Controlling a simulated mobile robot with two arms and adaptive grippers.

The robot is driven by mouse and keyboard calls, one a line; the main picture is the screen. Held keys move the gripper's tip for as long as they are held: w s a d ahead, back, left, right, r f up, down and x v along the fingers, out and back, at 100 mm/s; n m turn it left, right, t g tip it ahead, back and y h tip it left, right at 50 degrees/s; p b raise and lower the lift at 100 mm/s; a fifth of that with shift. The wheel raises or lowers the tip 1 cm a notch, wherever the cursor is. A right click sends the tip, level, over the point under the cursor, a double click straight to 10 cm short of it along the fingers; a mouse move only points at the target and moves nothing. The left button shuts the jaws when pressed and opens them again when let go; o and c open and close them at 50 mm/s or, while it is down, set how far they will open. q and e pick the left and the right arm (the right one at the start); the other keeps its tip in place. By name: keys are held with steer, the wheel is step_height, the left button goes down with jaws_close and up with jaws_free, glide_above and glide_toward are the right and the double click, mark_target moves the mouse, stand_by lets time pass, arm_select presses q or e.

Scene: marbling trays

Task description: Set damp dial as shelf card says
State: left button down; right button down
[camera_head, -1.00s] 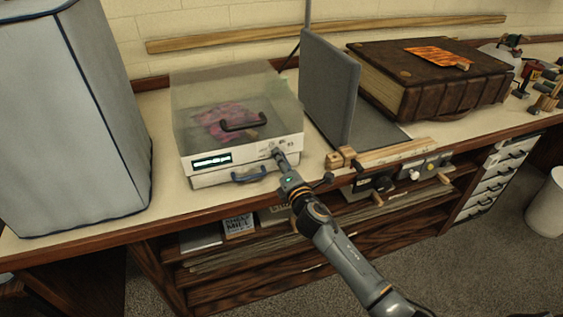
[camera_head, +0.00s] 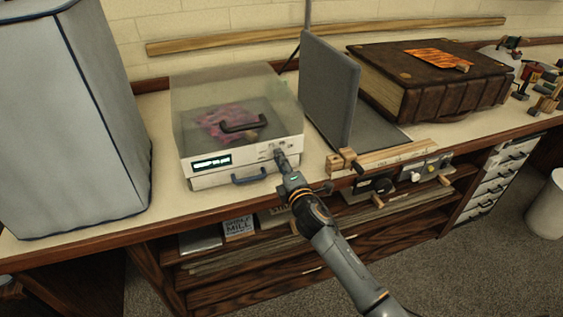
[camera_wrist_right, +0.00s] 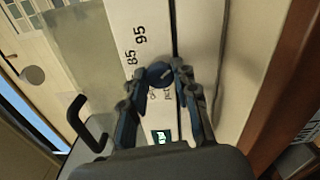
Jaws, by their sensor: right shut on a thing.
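The damp box (camera_head: 205,172) is a white case with a clear lid, a black lid handle and pink material inside. It stands on the bench at left centre. Its small lit display (camera_head: 211,161) is too small to read. The round dial (camera_wrist_right: 160,73) shows dark blue in the right wrist view, beside the printed numbers 85 and 95. My right gripper (camera_head: 281,157) is at the box's front right; its fingers (camera_wrist_right: 160,82) are shut on the dial from both sides. The dial's pointer setting is unclear. A printed card (camera_head: 239,227) is on the shelf below; its wording is hard to read.
A grey upright board (camera_head: 328,90) stands right of the box, with a thick brown book (camera_head: 440,75) behind it. A tall grey covered block (camera_head: 70,120) stands at left. A wooden bar (camera_head: 385,160) lies along the bench's front edge.

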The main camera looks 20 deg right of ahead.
steer(key=c, duration=1)
jaws_free()
steer(key=shift+s, duration=0.1)
steer(key=s, duration=1.2)
steer(key=shift+d, duration=0.25)
steer(key=shift+f, duration=0.1)
